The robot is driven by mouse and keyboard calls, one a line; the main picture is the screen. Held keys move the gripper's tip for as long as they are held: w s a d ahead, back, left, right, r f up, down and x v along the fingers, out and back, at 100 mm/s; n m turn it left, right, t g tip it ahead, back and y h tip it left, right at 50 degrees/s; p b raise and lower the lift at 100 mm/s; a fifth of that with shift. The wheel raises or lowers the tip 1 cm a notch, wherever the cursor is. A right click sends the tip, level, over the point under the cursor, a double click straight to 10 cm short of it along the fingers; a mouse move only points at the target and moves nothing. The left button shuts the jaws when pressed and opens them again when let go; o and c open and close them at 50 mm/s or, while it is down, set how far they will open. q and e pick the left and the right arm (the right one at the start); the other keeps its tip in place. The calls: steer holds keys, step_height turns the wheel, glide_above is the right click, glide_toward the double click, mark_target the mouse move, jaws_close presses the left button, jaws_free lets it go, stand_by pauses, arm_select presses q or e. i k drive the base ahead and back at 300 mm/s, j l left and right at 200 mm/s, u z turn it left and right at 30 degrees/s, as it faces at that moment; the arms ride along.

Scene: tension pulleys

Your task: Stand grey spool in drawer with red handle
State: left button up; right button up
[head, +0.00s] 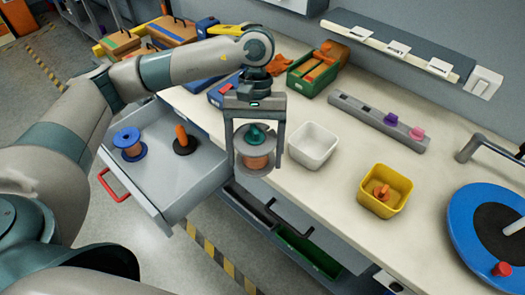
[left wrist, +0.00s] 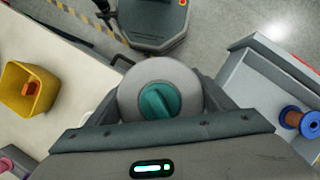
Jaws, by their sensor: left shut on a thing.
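The grey spool (head: 256,164), with copper-coloured winding and a teal knob on top, is upright between the fingers of my left gripper (head: 255,150). In the left wrist view the spool (left wrist: 136,85) shows end-on, with the gripper (left wrist: 158,100) shut around it. The drawer (head: 190,185) is pulled open to the left of the spool. Its red handle (head: 113,185) is on the front. The spool appears near the bench edge, right of the drawer; its height is unclear. The drawer also shows in the left wrist view (left wrist: 250,75). My right gripper is not in view.
In the drawer stand a blue spool (head: 127,136) and a black-based orange peg (head: 182,131); its front part is clear. On the bench are a white bin (head: 313,146), a yellow bin (head: 370,197), a green box (head: 312,75) and a blue disc (head: 465,220).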

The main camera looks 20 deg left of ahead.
mark_target(163, 165)
steer(key=j, duration=0.7)
steer(key=i+j, duration=0.15)
steer(key=j, duration=1.25)
steer(key=i, duration=0.05)
